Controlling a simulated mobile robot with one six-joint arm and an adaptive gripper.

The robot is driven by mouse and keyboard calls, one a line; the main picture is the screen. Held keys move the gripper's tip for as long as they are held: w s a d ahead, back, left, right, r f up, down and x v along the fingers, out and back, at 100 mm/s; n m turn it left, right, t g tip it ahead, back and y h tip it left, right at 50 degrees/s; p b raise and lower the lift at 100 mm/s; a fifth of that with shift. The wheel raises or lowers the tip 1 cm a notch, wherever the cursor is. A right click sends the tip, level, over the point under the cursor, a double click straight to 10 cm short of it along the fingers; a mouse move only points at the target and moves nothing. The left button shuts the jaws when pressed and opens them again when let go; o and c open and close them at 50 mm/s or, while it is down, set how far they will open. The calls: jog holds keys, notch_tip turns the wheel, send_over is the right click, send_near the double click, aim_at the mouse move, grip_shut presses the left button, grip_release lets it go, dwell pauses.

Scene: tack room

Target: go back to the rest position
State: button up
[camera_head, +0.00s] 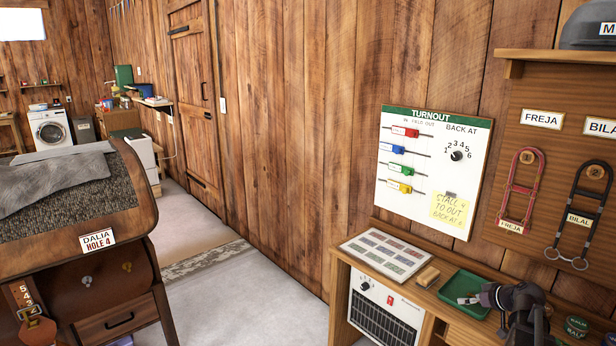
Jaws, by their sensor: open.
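My gripper (472,299) shows at the lower right, over or just above the green tray (453,282) on the wooden bench (402,292). It is small and partly merged with the dark arm behind it. It is open, and I see nothing held in it. Whether it touches the tray I cannot tell.
Above the bench hang the TURNOUT board (432,170) and bridle-like straps (521,190). A saddle-rack cabinet (75,225) stands at left. Floor (240,300) between is clear.

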jog(key=s+a+f+g+b, duration=0.25)
jog(key=a+f, duration=0.25)
jog(key=a, duration=0.5)
jog(key=s+a+f+g+b, duration=0.1)
jog(key=s+a+f+g, duration=0.25)
jog(key=a, duration=0.65)
jog(key=s+a+f+m+g+h+b, duration=0.35)
jog(key=s+a+f, duration=0.25)
jog(key=s+a, duration=0.55)
notch_tip(320, 180, up, 20)
jog(key=p, duration=1.9)
jog(key=shift+w+h, duration=0.2)
jog(key=shift+h, duration=0.25)
jog(key=shift+f+n, duration=0.1)
jog(key=shift+n, duration=0.15)
jog(key=c, duration=0.5)
